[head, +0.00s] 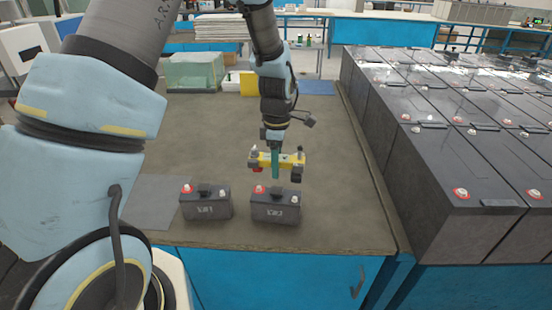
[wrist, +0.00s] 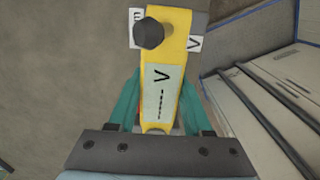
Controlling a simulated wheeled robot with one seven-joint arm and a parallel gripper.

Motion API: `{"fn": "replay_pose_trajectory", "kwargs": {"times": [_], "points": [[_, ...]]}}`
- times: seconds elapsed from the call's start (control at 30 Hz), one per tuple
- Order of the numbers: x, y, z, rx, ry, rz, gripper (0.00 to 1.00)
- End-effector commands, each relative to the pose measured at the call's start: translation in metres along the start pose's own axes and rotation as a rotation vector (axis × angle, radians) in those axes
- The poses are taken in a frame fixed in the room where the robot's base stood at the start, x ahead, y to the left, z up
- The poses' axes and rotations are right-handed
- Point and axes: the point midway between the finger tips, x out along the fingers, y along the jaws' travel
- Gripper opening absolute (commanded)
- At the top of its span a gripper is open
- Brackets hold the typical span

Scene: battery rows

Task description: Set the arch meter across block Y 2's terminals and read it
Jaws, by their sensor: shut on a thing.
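The yellow arch meter (head: 292,159) is held between the teal fingers of my gripper (head: 275,164), with a red foot at its left end and a dark one at its right. In the wrist view the meter (wrist: 178,40) has a dark knob and a display showing V with dashes, no number. Two dark battery blocks stand near the bench's front edge. The right block (head: 275,208) seems labelled Y 2, though the lettering is small; its red terminal is at left, a grey one at right. The meter is above and behind this block, apart from its terminals.
The left block (head: 206,204) stands beside it, close by, on the brown bench top (head: 200,125). A grey mat (head: 152,203) lies further left. Rows of large dark batteries (head: 450,180) fill the right side. A glass case (head: 194,72) and yellow bin (head: 248,84) stand at the back.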

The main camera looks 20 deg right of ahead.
Motion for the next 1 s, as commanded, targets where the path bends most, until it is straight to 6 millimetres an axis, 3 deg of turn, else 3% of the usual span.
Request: {"fn": "replay_pose_trajectory", "kwargs": {"times": [0.37,1.0], "points": [[-0.001,0.000,0.000,0.000,0.000,0.001,0.00],[0.051,0.000,0.000,0.000,0.000,0.000,0.00]]}}
